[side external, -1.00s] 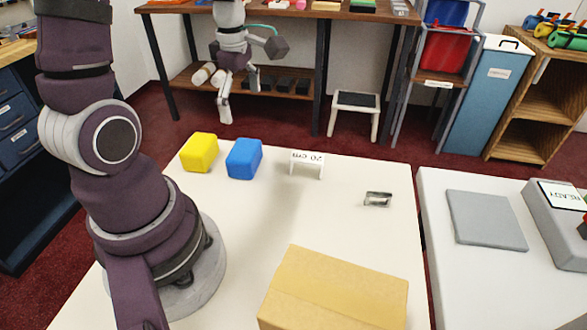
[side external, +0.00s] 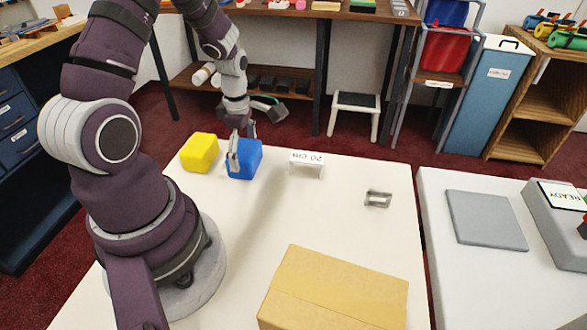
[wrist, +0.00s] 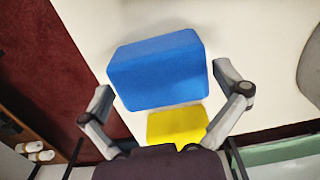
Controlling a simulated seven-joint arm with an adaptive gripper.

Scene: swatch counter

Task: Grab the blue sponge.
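The blue sponge (side external: 245,163) is a rounded block on the white table, near its far edge. In the wrist view the blue sponge (wrist: 160,70) lies ahead of and between my spread fingers. The yellow sponge (side external: 199,152) stands just to its left, and in the wrist view the yellow sponge (wrist: 177,124) shows below the blue one. My gripper (side external: 242,143) is open and low at the blue sponge, with one finger in front of its left part. In the wrist view my gripper (wrist: 166,96) has a finger on each side; contact cannot be told.
A small metal piece (side external: 378,199) lies further right. A cardboard box (side external: 335,290) is at the front. The table's middle is clear.

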